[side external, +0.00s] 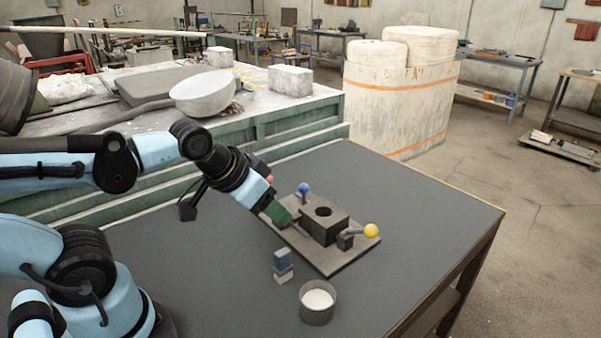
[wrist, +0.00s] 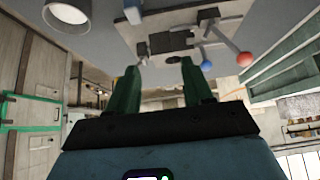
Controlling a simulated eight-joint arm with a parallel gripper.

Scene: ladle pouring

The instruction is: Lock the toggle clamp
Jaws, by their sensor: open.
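The clamp fixture is a flat grey-brown plate (side external: 331,266) on the dark table. It carries a dark block (side external: 324,226) with a round hole in its top. Levers end in a blue ball (side external: 304,187), a yellow ball (side external: 371,230) and a red ball (side external: 270,180), the last partly hidden behind my gripper. The red ball (wrist: 244,59) and blue ball (wrist: 206,64) also show in the wrist view. I cannot tell which lever is the toggle clamp's. My gripper (side external: 277,214), with green fingers, is at the plate's left edge. In the wrist view its fingers (wrist: 160,68) are apart and empty.
A grey cup with white contents (side external: 318,303) stands in front of the plate. A small blue-and-grey block stack (side external: 283,265) stands left of the plate's near corner. A green bench (side external: 270,128) with a bowl (side external: 203,93) stands behind. The table's right side is clear.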

